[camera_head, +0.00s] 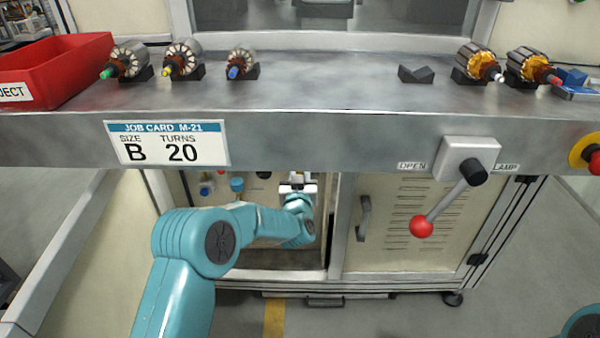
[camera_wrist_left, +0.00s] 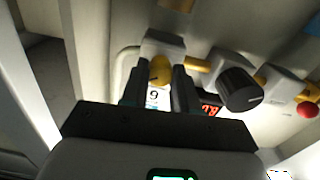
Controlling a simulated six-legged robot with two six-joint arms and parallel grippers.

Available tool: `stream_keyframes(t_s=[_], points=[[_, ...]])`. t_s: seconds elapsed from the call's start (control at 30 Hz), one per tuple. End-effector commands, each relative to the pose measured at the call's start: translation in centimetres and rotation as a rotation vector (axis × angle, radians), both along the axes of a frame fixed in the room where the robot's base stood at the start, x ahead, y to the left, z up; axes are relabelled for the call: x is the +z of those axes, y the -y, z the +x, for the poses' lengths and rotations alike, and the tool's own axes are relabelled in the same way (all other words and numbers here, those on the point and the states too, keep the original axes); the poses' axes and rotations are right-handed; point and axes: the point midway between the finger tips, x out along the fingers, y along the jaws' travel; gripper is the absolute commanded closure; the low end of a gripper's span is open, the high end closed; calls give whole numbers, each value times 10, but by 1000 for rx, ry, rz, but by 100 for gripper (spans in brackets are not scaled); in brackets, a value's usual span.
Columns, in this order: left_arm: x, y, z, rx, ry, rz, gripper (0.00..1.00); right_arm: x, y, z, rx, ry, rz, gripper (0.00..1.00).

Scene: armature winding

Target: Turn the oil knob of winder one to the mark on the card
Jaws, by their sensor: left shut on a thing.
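My left arm reaches under the bench into the open cabinet bay, and my left gripper (camera_head: 298,187) is small and partly hidden there. In the left wrist view my left gripper (camera_wrist_left: 160,82) is shut on a yellow knob (camera_wrist_left: 160,68) on a pale fitting. I cannot read a label naming it as the oil knob. A white card (camera_wrist_left: 154,97) with a dark figure shows between the fingers, partly hidden. The job card (camera_head: 168,143) on the bench front reads size B, turns 20. My right gripper is out of view.
In the left wrist view a black knob (camera_wrist_left: 240,90) and a red knob (camera_wrist_left: 307,110) stand right of the fingers. The lamp lever (camera_head: 446,205) hangs from the bench front. Several armatures and a red bin (camera_head: 60,72) are on the bench. A cabinet door (camera_head: 410,225) closes the right bay.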

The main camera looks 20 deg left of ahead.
Motion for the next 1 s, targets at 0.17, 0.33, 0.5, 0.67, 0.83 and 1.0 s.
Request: stream_keyframes(t_s=[0.17,0.33,0.5,0.67,0.83,1.0], points=[[2,0,1,0,-21,82,100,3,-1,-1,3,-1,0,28],[2,0,1,0,-34,128,100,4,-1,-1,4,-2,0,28],[2,0,1,1,-39,146,100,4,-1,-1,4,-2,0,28],[2,0,1,1,-39,149,100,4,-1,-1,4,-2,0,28],[2,0,1,1,-39,148,100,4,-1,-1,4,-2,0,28],[1,0,0,1,-39,148,45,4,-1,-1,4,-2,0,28]])
